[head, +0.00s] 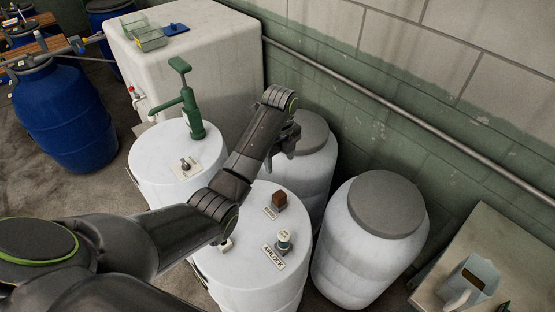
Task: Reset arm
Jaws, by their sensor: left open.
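My left arm reaches in from the lower left across the white drums. Its gripper (283,147) hangs near the back edge of the front white drum (235,268), in front of a grey-lidded white barrel (312,165). The gripper is small and partly hidden by my wrist; nothing shows held in it. On the front drum's top are a brown block (279,198), a pale fitting (284,240) and a label reading "AIRLOCK" (274,257). My forearm hides part of that top. My right gripper is not in view.
A second white drum (150,165) carries a green hand pump (187,100). A large white tank (215,50) stands behind it. Another grey-lidded barrel (370,235) stands at right, near a bench (490,235) with a metal jug (468,285). A wall pipe (400,110) runs behind. Blue barrel (65,115) at left.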

